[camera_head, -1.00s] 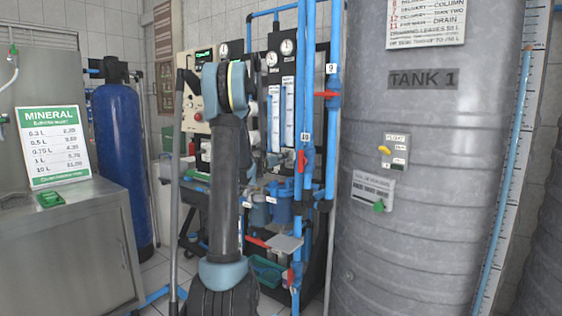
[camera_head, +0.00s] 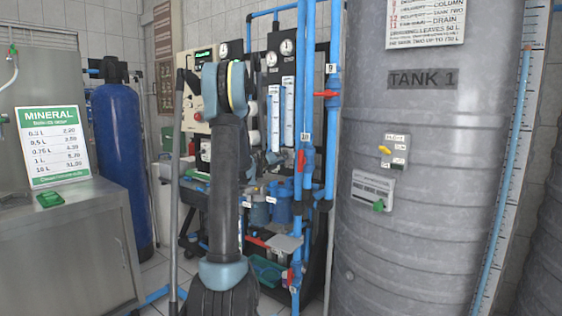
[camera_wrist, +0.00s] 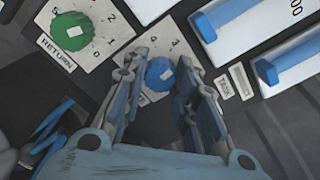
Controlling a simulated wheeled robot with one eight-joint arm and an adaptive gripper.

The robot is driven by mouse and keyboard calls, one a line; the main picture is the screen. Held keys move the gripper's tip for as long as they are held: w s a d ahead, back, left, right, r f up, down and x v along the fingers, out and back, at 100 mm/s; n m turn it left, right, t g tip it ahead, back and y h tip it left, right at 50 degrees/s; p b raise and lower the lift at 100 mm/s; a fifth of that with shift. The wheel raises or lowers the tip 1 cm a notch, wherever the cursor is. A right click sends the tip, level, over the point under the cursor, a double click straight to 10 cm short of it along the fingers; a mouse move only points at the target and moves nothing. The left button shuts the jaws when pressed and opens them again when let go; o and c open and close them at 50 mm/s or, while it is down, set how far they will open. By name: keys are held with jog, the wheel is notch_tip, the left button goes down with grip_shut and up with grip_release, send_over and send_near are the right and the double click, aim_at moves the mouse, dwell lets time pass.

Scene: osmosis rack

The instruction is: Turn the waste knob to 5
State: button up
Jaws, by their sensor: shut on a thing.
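A blue knob (camera_wrist: 159,74) with a pale marker on its face sits on a white numbered dial plate in the wrist view. My gripper (camera_wrist: 162,66) has its two fingers on either side of the blue knob and is shut on it. The fingers and palm cover much of the plate, so its name and most of its numbers are hidden and I cannot read the setting. In the head view my forearm stands before the rack panel, and the gripper and this knob cannot be made out there.
A green knob (camera_wrist: 72,31) marked RETURN sits close to the left on its own dial plate. Flow meters (camera_wrist: 240,14) lie to the right. In the head view, blue pipes (camera_head: 307,130) with red valve levers and a grey tank (camera_head: 430,200) stand right of my arm.

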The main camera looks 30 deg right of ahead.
jog(key=shift+w+a+f+n, duration=0.1)
jog(key=shift+n, duration=5.1)
jog(key=shift+w+a+n, duration=0.1)
jog(key=shift+n, duration=5.1)
jog(key=o, duration=1.1)
jog(key=shift+d, duration=0.15)
jog(key=shift+s, duration=0.1)
